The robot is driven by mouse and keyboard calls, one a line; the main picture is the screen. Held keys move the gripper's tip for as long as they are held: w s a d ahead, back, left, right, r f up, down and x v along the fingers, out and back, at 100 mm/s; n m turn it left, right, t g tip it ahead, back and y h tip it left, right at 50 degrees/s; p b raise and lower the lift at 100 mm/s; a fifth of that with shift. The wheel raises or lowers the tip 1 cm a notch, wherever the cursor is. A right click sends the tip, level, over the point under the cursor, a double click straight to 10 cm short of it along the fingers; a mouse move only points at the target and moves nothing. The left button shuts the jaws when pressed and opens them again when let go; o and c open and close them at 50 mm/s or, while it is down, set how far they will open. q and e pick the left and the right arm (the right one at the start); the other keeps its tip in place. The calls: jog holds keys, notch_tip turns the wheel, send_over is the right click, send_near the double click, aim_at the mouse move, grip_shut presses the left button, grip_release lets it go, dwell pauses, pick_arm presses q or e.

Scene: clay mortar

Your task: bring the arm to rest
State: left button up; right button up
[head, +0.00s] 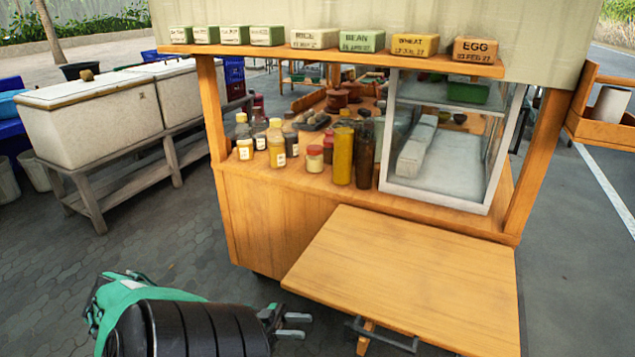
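My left arm comes in at the bottom left, and its gripper (297,326) is low, left of the cart's wooden side table (410,275). Its two grey fingers are apart with nothing between them. It looks clear of the table edge, though the exact gap is hard to judge. My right gripper is not in view. Reddish-brown clay-like pots (337,98) stand at the back of the cart counter, partly hidden by bottles; I cannot tell whether one is a mortar.
The side table top is bare; a dark metal bar (385,335) sits at its front edge. Bottles and jars (342,152) and a glass case (445,150) stand on the counter. Labelled boxes (362,41) line the shelf above. White chests (95,120) stand left; paving between is free.

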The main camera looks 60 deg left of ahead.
pick_arm(q)
jog(key=shift+v, duration=0.85)
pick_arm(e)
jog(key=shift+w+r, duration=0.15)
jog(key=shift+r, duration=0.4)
